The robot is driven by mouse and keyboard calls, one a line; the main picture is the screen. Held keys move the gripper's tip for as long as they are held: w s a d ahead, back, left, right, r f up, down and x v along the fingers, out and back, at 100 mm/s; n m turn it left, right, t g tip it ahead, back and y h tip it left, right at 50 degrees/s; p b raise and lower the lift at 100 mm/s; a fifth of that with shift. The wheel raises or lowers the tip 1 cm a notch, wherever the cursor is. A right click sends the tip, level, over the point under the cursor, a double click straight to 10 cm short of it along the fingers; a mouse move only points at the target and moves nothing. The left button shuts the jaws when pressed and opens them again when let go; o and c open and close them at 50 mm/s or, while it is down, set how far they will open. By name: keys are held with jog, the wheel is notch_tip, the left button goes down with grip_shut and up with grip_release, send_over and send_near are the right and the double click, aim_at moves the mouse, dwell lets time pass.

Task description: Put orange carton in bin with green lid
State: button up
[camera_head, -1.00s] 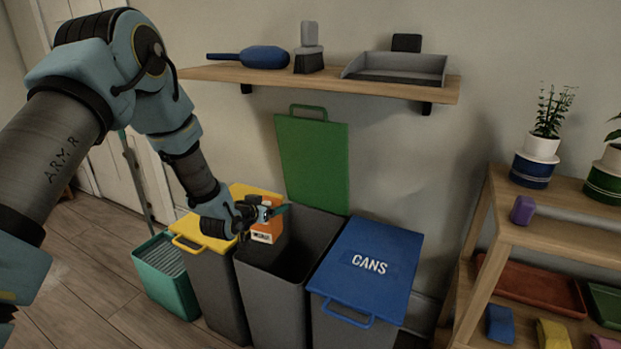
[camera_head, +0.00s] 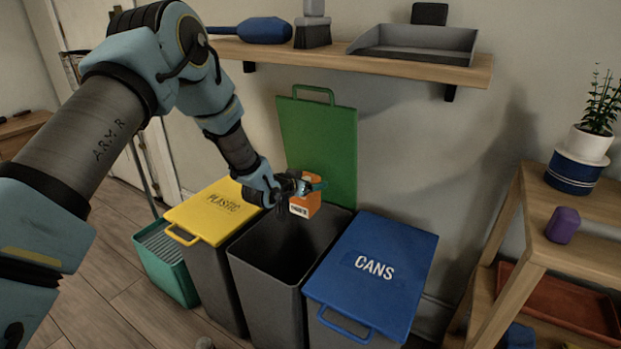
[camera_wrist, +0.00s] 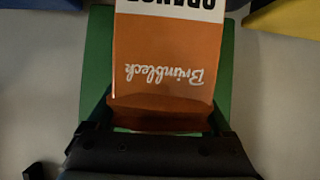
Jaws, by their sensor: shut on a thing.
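The orange carton (camera_head: 306,203) is held by my gripper (camera_head: 308,187) above the back part of the open middle bin (camera_head: 262,290). The wrist view shows the carton (camera_wrist: 165,75) close up, orange with a white band and upside-down lettering. The green lid (camera_head: 322,140) stands raised against the wall behind the open bin. It also shows behind the carton in the wrist view (camera_wrist: 98,65). My gripper is shut on the carton; its far finger is partly hidden. The inside of the bin is dark and no contents can be made out.
A bin with a yellow lid (camera_head: 215,212) marked PLASTIC stands left, and one with a blue lid (camera_head: 375,268) marked CANS stands right. A wall shelf (camera_head: 400,65) is above. A teal bucket (camera_head: 165,265) stands at far left, a wooden rack (camera_head: 535,250) at right.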

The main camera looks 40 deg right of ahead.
notch_tip(320, 180, down, 8)
jog(key=b, duration=0.4)
jog(key=shift+r+b, duration=0.15)
jog(key=shift+b, duration=0.2)
jog(key=o, duration=1.1)
jog(key=shift+a+r, duration=0.1)
jog(key=v, duration=1)
jog(key=shift+a+r+p, duration=0.15)
jog(key=shift+a+p, duration=0.15)
jog(key=shift+p, duration=0.05)
